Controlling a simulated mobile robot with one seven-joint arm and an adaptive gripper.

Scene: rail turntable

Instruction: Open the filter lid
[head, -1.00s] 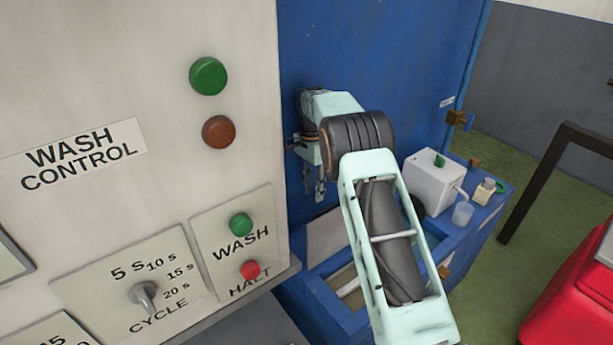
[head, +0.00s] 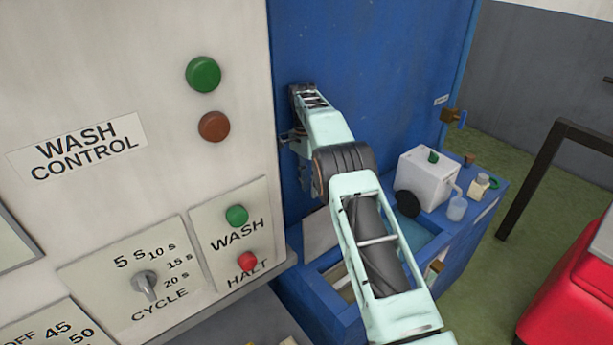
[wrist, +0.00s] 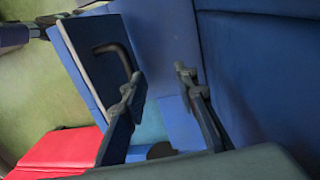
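In the wrist view, a dark panel with a black bar handle (wrist: 115,56) sits on a blue housing; this may be the filter lid, but no label shows. My gripper (wrist: 157,78) is open and empty, its two fingers spread apart. The left finger overlaps the lower end of the handle in the picture; I cannot tell if they touch. The handle cannot be made out there.
A tall blue wall (head: 365,60) stands close beside my arm. The white control panel (head: 130,60) is at left. A white box (head: 430,178) and a small cup (head: 457,208) stand on the blue tank's ledge. A red object (head: 575,300) and dark frame (head: 535,185) are at right.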

